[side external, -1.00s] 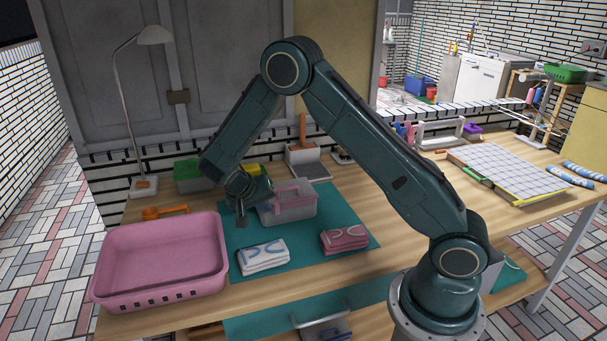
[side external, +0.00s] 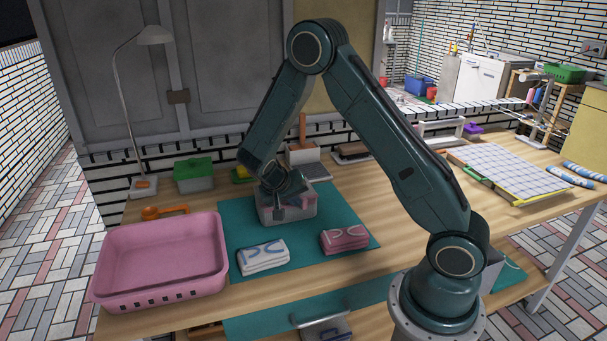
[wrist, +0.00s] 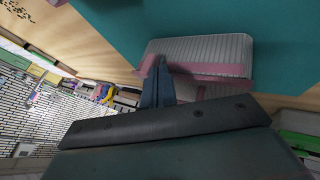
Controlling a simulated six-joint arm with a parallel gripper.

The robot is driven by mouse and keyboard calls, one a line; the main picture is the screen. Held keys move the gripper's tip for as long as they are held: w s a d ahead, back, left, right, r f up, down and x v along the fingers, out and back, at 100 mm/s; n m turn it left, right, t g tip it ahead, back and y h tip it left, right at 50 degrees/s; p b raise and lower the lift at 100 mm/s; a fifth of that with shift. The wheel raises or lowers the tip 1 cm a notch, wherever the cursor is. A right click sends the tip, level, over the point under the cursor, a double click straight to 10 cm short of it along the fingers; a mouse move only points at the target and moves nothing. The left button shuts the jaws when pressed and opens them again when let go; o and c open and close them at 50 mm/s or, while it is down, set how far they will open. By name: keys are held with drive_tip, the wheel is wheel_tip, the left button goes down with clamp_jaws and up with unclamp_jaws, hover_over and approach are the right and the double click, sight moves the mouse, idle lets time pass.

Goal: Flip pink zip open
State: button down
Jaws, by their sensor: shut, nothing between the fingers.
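A pale grey ribbed case (side external: 296,217) stands on the teal mat (side external: 340,213). It also shows in the wrist view (wrist: 205,48). Its pink zip band (wrist: 215,69) runs along the edge nearest my fingers in that view. My gripper (side external: 279,212) is shut and empty, over the case in the side view and hiding part of it. In the wrist view the closed fingertips (wrist: 160,65) overlap the left part of the pink band. I cannot tell whether they touch it.
A folded white towel (side external: 263,258) and a folded pink towel (side external: 344,239) lie on the mat's front part. A pink basin (side external: 160,255) stands to the left. A green-lidded box (side external: 194,175) and a lamp (side external: 122,95) stand behind. Bare wood lies right of the mat.

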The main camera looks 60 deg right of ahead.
drive_tip(key=shift+s+d, duration=0.45)
drive_tip(key=shift+s, duration=0.1)
drive_tip(key=shift+w+a, duration=0.1)
drive_tip(key=w+a+r, duration=0.3)
drive_tip(key=a+r, duration=0.5)
drive_tip(key=shift+w+a, duration=0.15)
drive_tip(key=shift+a, duration=0.2)
drive_tip(key=shift+r, duration=0.15)
idle(0.4)
